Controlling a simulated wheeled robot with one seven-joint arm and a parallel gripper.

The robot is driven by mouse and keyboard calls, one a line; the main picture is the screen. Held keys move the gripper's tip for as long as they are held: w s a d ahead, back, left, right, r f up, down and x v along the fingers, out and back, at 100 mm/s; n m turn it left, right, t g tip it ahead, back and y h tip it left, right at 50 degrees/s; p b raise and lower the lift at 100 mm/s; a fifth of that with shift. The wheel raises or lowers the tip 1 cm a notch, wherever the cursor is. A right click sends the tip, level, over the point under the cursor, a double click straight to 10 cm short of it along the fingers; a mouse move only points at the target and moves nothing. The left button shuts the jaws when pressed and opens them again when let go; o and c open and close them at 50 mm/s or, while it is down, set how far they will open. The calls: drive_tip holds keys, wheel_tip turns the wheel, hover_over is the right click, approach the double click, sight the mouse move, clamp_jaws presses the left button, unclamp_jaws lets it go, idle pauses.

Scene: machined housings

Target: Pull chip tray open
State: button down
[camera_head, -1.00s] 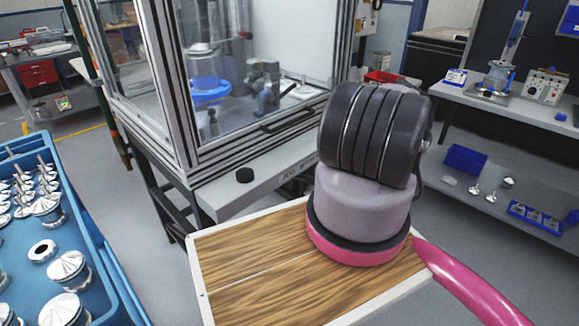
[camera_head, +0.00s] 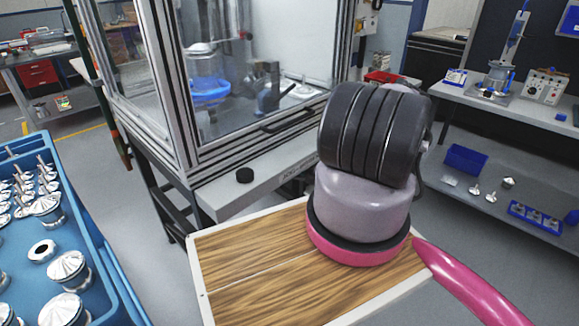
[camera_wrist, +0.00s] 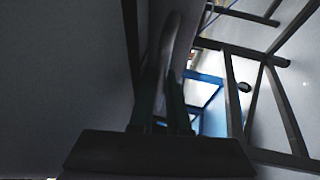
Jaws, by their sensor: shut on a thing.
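The chip tray (camera_head: 265,172) appears to be the long light-grey panel low on the front of the glazed machine in the head view. My arm stands in front of its right end and hides it. In the dark wrist view, my gripper (camera_wrist: 168,82) has its two fingers close together around a narrow, curved grey piece, which appears to be the tray's handle. The gripper is shut on it. The contact is too dark to see clearly. In the head view my gripper is mostly hidden behind my arm.
A black round knob (camera_head: 244,175) sits on the left of the panel. The machine's door handle (camera_head: 290,120) is above it. A blue bin (camera_head: 110,272) of metal parts stands at left. A workbench (camera_head: 530,115) is at right. Dark frame legs (camera_wrist: 232,90) cross the wrist view's right side.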

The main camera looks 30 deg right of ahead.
drive_tip(key=s+d, duration=0.4)
drive_tip(key=s, duration=0.7)
drive_tip(key=s+d, duration=0.4)
drive_tip(key=s, duration=0.7)
drive_tip(key=shift+s+d, duration=0.15)
drive_tip(key=shift+s, duration=0.2)
drive_tip(key=c, duration=0.9)
unclamp_jaws()
drive_tip(key=v, duration=1)
drive_tip(key=shift+s+d+f, duration=0.1)
drive_tip(key=shift+s+d, duration=0.15)
